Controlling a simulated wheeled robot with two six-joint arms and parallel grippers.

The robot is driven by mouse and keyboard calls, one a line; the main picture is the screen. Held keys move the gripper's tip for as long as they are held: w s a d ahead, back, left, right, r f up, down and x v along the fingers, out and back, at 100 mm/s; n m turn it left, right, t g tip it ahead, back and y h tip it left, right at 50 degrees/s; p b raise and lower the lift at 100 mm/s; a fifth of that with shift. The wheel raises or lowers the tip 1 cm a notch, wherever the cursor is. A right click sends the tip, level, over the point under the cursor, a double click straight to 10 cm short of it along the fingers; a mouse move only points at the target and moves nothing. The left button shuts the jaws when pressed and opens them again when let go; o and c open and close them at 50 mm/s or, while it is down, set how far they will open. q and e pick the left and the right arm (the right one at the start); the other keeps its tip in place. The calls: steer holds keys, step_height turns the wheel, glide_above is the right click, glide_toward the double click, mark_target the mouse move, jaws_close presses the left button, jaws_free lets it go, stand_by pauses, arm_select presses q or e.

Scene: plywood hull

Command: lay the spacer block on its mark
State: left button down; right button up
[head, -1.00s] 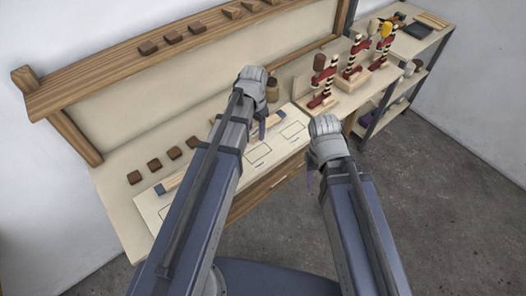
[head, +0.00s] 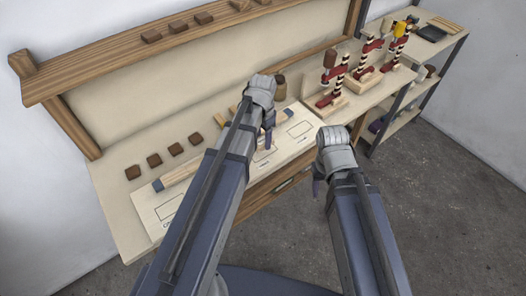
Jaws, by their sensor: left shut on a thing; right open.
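A pale board (head: 190,218) with several outlined rectangles lies along the bench front. One outlined mark (head: 300,129) is clear to the right of my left gripper; another (head: 168,211) is at the board's left end. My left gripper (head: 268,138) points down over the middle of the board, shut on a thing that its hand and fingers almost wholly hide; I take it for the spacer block. A mark beneath it (head: 262,154) is partly covered. My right gripper (head: 318,188) is open and empty, in front of the bench edge.
Several dark brown blocks (head: 154,160) stand on the bench behind the board. A wooden strip with a blue end (head: 180,176) lies on the board. A brown jar (head: 280,88) stands behind my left gripper. Red clamps (head: 330,97) stand at right, near a shelf (head: 421,58).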

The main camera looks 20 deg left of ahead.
mark_target(263, 140)
arm_select(q)
steer(key=shift+f+b, duration=1.9)
steer(key=shift+f, duration=0.2)
steer(key=shift+r, duration=0.15)
steer(key=c, duration=0.7)
jaws_free()
steer(key=shift+f, duration=0.25)
steer(key=o, duration=0.5)
steer(key=shift+c, duration=0.2)
steer(key=shift+r, duration=0.15)
step_height(263, 140, up, 12)
steer(key=p, duration=1.2)
steer(key=shift+r, duration=0.15)
steer(key=s+d+n+y, duration=0.1)
steer(key=s+d+n, duration=0.2)
steer(key=s+d, duration=0.7)
steer(key=s, duration=0.4)
steer(key=shift+s+d+n, duration=0.15)
steer(key=shift+d+n, duration=0.1)
steer(key=shift+n, duration=0.15)
